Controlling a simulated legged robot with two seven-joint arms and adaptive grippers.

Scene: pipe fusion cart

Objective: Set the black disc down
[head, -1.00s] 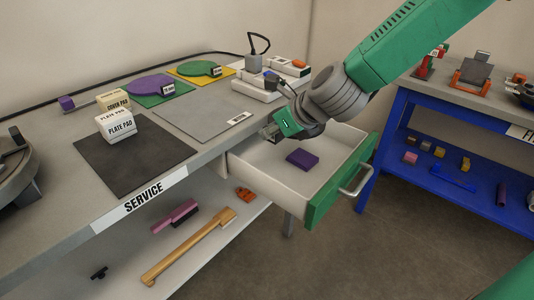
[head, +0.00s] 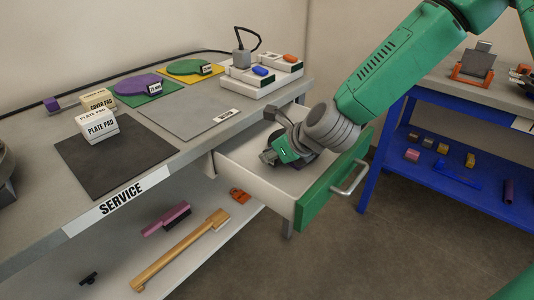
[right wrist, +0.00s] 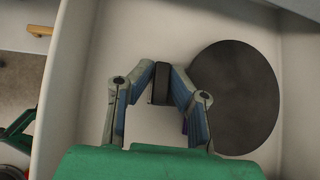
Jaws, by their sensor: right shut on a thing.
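My right gripper (head: 270,157) is inside the open drawer, low over its floor. In the right wrist view, its fingertips (right wrist: 160,84) are shut on a narrow dark piece, which looks like part of the black disc. The black disc (right wrist: 236,98) lies flat, to the right of the fingers, over the white drawer floor. My left gripper is not in view.
The drawer (head: 255,180) has pale walls and a green front (head: 335,182) with a metal handle. The service bench (head: 185,150) above holds a grey mat, a dark mat, pads and coloured discs. A blue bench (head: 400,180) stands at right.

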